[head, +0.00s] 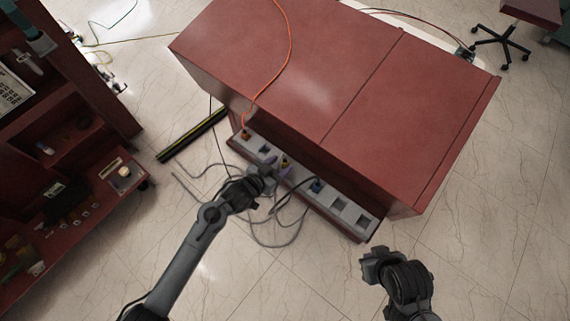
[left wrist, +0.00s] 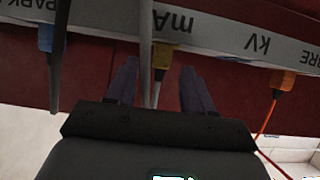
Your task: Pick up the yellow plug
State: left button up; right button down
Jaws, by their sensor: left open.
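The yellow plug (left wrist: 161,60) sits in the grey socket strip under the "mA" label in the left wrist view, with a grey cable hanging from it. It shows small in the head view (head: 285,161), at the strip beside my left gripper. My left gripper (left wrist: 158,85) is open, its two purple fingers on either side of the plug and cable, apart from the plug's sides as far as I can see. In the head view the left gripper (head: 276,167) reaches up to the strip. My right gripper (head: 373,267) is off to the lower right, away from the strip; its jaws are unclear.
A blue plug (left wrist: 46,38) and an orange plug (left wrist: 284,80) sit in the same strip (head: 336,201). A large red cabinet (head: 400,110) stands behind it. Loose grey cables lie on the floor. Red shelves (head: 75,150) stand at the left.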

pick_arm(q)
jog(key=shift+x, duration=0.75)
jog(key=c, duration=0.9)
grip_shut()
jog(key=shift+r, duration=0.15)
